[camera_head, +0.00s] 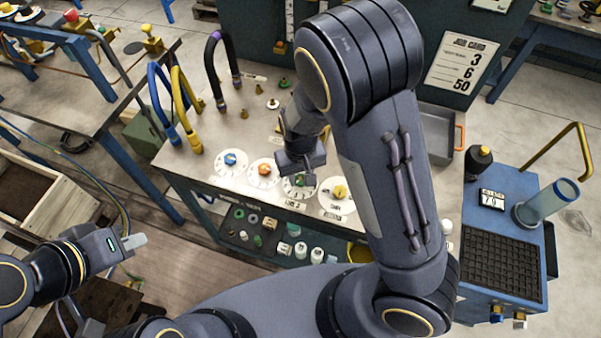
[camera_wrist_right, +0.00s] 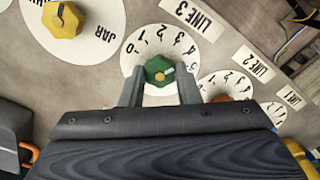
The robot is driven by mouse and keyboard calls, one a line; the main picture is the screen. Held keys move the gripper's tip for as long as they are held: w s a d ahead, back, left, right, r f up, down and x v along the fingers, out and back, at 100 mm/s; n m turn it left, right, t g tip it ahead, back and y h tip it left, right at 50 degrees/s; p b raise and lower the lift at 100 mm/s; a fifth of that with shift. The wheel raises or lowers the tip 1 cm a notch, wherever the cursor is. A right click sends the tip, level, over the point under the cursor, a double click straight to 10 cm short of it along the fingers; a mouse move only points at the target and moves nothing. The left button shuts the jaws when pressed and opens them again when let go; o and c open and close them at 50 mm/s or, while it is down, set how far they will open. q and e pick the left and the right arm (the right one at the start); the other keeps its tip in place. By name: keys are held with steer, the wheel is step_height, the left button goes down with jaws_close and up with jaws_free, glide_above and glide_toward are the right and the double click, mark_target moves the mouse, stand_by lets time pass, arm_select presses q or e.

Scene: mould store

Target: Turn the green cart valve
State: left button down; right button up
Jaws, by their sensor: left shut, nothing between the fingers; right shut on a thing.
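The green valve knob (camera_wrist_right: 158,71) sits on a white round dial with numbers, beside a LINE 3 label (camera_wrist_right: 193,17). In the head view my right gripper (camera_head: 300,165) hangs over that dial (camera_head: 290,192) and partly hides the knob. My left gripper (camera_head: 134,241) is shut and empty, out over the floor at the lower left, away from the cart.
Blue (camera_head: 230,158) and orange (camera_head: 265,169) knobs stand left of the green one, a yellow knob (camera_head: 340,191) right of it. Hoses (camera_head: 178,100) stand at the cart's left end. A job card (camera_head: 462,65) reads 3, 6, 50. A blue side cabinet (camera_head: 530,180) stands right.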

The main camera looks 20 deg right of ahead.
mark_target(301, 179)
steer(key=o, duration=1)
steer(key=shift+c, duration=0.2)
step_height(301, 179, up, 8)
steer(key=shift+f, duration=0.1)
steer(key=s+d+r+m+t+y, duration=0.1)
steer(key=s+d+r+t+y, duration=0.1)
steer(key=s+r, duration=0.4)
steer(key=s+d+r+m+t+y, duration=0.1)
steer(key=s+d+r+t, duration=0.2)
steer(key=s+d+r, duration=0.3)
steer(key=s+d, duration=0.1)
steer(key=s, duration=0.3)
steer(key=shift+s+r+t+y, duration=0.25)
steer(key=shift+r+t+y, duration=0.05)
steer(key=shift+t+y, duration=0.1)
